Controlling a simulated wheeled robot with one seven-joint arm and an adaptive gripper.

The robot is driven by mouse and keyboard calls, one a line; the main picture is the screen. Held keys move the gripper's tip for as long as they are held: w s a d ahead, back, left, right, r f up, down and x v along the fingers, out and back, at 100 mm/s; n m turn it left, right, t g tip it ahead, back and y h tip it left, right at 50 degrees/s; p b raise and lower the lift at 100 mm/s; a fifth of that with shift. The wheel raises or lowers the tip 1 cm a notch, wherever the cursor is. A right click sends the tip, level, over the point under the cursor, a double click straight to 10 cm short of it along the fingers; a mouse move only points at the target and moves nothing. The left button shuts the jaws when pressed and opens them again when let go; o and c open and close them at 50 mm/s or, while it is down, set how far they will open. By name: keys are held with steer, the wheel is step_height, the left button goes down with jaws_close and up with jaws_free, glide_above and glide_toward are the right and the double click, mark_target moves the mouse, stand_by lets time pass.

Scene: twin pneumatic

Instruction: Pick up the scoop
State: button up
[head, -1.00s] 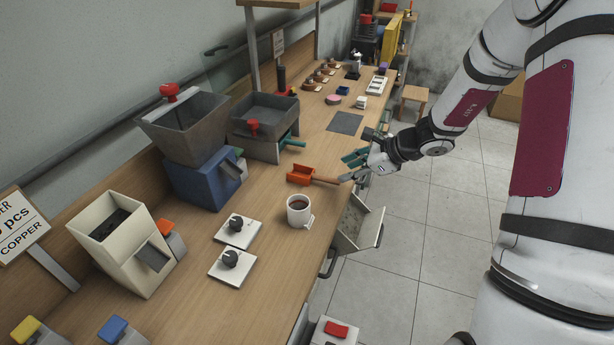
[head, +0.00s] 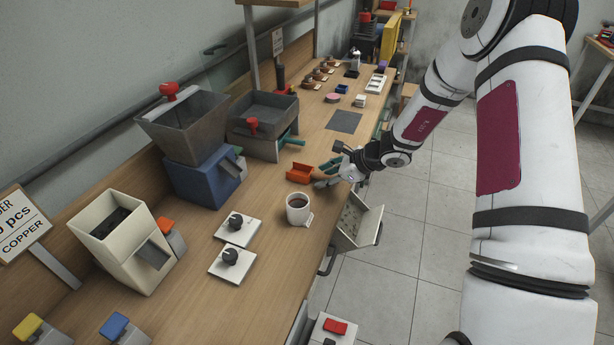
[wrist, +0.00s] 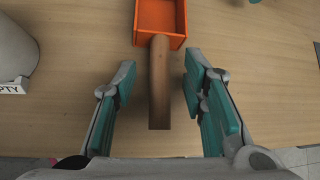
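The scoop (head: 300,173) lies on the wooden bench near its front edge. It has an orange open box-shaped head and a brown wooden handle that points toward the front edge. In the wrist view the orange head (wrist: 160,18) is at the top and the handle (wrist: 159,85) runs down the middle. My gripper (head: 323,173) is at the handle. In the wrist view my gripper (wrist: 157,75) is open, with one teal-padded finger on each side of the handle and a gap on both sides. In the head view the fingers hide most of the handle.
Two white knob plates (head: 238,230) and several hoppers, including a grey one (head: 184,125), stand farther left.

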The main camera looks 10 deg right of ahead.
jaws_close()
steer(key=shift+r, duration=0.2)
